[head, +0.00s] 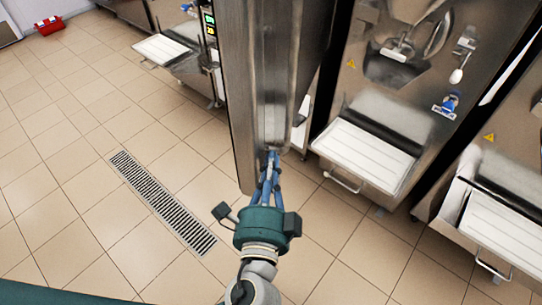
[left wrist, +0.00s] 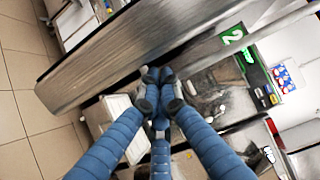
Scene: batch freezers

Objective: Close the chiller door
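The chiller door (head: 240,90) is a tall brushed-steel panel standing edge-out in the middle of the head view. It looks swung open, though its hinge is out of frame. My left gripper (head: 271,158) is at the door's lower part, its blue fingers drawn together just below a pale recessed plate. In the left wrist view, the left fingertips (left wrist: 162,78) meet in front of the steel door (left wrist: 100,65), with nothing visible between them. I cannot tell whether they touch it. My right gripper is not in view.
Steel freezer machines with white trays (head: 365,152) stand to the right of the door, and another machine tray (head: 160,49) is behind on the left. A floor drain grate (head: 160,200) lies left of my arm. A red box (head: 49,25) is far left.

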